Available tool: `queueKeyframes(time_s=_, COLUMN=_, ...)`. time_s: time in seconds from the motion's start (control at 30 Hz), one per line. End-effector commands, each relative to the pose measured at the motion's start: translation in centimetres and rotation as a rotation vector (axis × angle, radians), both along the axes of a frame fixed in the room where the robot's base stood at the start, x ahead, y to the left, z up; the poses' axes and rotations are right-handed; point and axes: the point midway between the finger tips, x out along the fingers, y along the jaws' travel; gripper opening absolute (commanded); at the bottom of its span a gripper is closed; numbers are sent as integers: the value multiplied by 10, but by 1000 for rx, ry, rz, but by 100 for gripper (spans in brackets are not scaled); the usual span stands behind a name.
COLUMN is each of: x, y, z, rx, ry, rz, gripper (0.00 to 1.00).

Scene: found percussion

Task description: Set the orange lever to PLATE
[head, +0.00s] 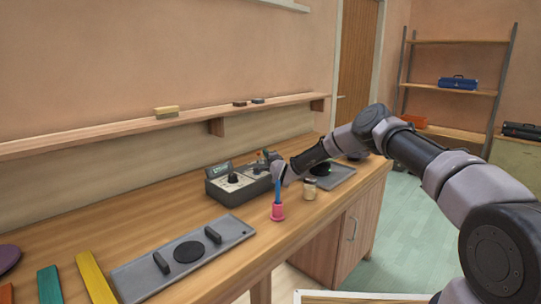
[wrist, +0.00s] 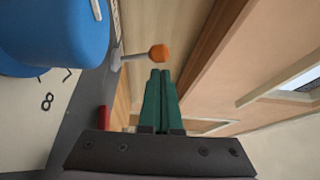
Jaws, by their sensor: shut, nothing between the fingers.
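The orange lever (wrist: 158,53) shows in the wrist view as an orange ball on a pale metal stem, which points right from the grey box's edge. My gripper (wrist: 160,74) is shut and empty. Its two green fingers lie together, with their tips just below the orange ball in the picture; I cannot tell whether they touch it. No PLATE marking can be read.
A large blue knob (wrist: 52,30) is close by on the box face. A grey plate with black pads (head: 224,239) lies in front.

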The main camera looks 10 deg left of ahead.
Motion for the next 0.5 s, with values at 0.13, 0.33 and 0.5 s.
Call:
queueKeyframes(time_s=0.13, x=0, y=0, z=3, rx=0, ry=-1, rz=0, gripper=0)
queueKeyframes(time_s=0.33, x=1, y=-1, z=32, rx=0, ry=-3, rz=-1, gripper=0)
queueKeyframes(time_s=0.5, x=0, y=0, z=66, rx=1, ry=-2, rz=0, gripper=0)
